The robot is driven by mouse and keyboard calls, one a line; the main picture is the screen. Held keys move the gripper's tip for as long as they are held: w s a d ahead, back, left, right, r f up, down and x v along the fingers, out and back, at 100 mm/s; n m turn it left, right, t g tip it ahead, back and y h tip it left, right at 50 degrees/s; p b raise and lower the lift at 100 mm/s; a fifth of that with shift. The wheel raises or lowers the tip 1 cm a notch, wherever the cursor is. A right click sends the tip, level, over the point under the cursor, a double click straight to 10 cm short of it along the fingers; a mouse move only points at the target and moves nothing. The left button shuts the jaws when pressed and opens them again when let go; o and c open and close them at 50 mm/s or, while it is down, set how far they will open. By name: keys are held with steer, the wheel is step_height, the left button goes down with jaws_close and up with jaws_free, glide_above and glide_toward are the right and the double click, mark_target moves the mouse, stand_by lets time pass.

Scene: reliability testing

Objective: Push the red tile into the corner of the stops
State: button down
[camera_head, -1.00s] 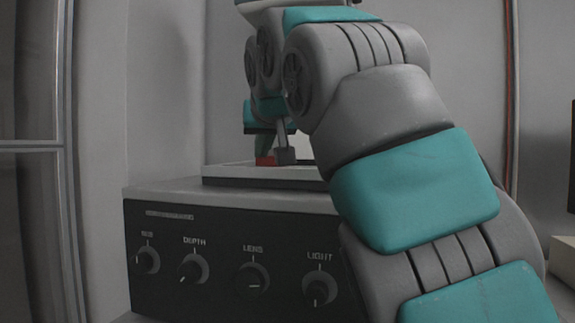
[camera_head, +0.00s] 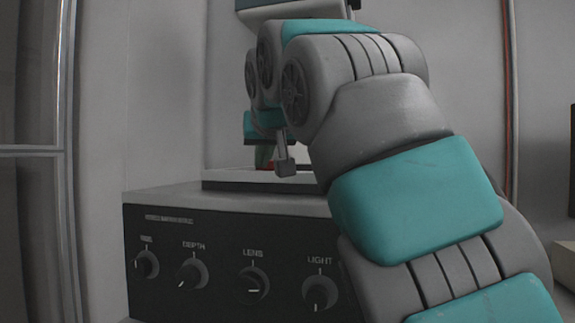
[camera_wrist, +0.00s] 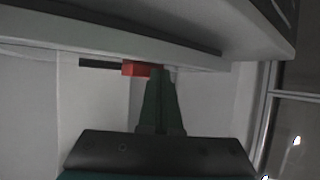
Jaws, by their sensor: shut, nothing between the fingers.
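The red tile (camera_head: 270,166) lies on the pale raised platform (camera_head: 222,180) on top of the machine, and only a small part of it shows in the head view. It also shows in the wrist view (camera_wrist: 133,69), beside the fingertips. My gripper (camera_wrist: 161,72) is shut and empty, with its dark green fingers at the tile's right side in that view. Whether they touch it I cannot tell. A dark bar (camera_wrist: 97,64), perhaps one of the stops, lies just left of the tile. No full corner of stops is clear in either view.
The machine's dark front panel (camera_head: 215,262) carries several labelled knobs below the platform. A wall stands behind it. A metal-framed panel (camera_head: 68,150) is at the left. My arm covers much of the head view's middle and right.

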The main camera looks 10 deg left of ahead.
steer(key=shift+w, duration=0.3)
steer(key=shift+w+d+p, duration=0.15)
steer(key=shift+w+p, duration=0.6)
steer(key=shift+w, duration=0.8)
steer(key=shift+w+d+p, duration=0.15)
steer(key=shift+w+p, duration=0.55)
steer(key=shift+w, duration=0.8)
steer(key=shift+s+a+r+p, duration=0.1)
steer(key=shift+s+r+p, duration=0.2)
steer(key=shift+r+p, duration=0.3)
steer(key=shift+s+d+r+p, duration=0.1)
steer(key=shift+s+r+p, duration=0.3)
steer(key=shift+r, duration=0.3)
steer(key=shift+s+a+r+p, duration=0.1)
steer(key=shift+s+r+p, duration=0.1)
steer(key=shift+r+p, duration=0.4)
steer(key=shift+s+r, duration=0.1)
